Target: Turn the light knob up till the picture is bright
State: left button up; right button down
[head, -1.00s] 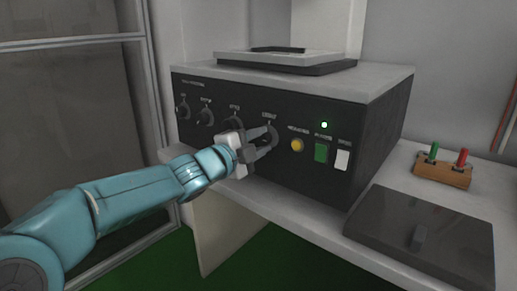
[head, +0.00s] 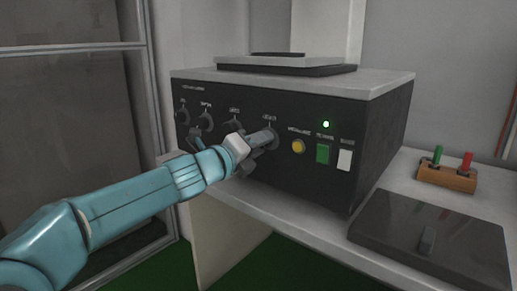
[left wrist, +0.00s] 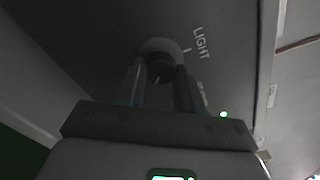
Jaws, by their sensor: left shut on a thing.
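The light knob (left wrist: 160,70) is a dark round knob on the front panel of the black machine (head: 300,180). In the left wrist view the word LIGHT stands beside it. My left gripper (head: 263,142) is shut on the knob, one finger on each side of it. In the head view the gripper hides most of the knob. My right gripper is in no view. No lit picture shows in these frames.
More knobs (head: 205,122) sit to the left on the panel. A yellow button (head: 298,146), a green switch (head: 323,153), a white switch (head: 345,160) and a green lamp (head: 326,124) are to the right. A wooden block (head: 446,179) and a dark flat box (head: 430,238) lie on the bench.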

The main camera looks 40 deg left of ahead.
pick_arm(q)
jog(key=shift+f+m, duration=0.1)
jog(key=shift+m, duration=0.7)
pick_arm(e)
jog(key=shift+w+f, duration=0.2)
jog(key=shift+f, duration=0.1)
pick_arm(q)
jog(key=o, duration=1)
jog(key=shift+o, duration=0.2)
jog(key=s+a+p, duration=0.1)
jog(key=s+p, duration=0.1)
jog(key=s, duration=1.4)
jog(key=shift+s+a, duration=0.15)
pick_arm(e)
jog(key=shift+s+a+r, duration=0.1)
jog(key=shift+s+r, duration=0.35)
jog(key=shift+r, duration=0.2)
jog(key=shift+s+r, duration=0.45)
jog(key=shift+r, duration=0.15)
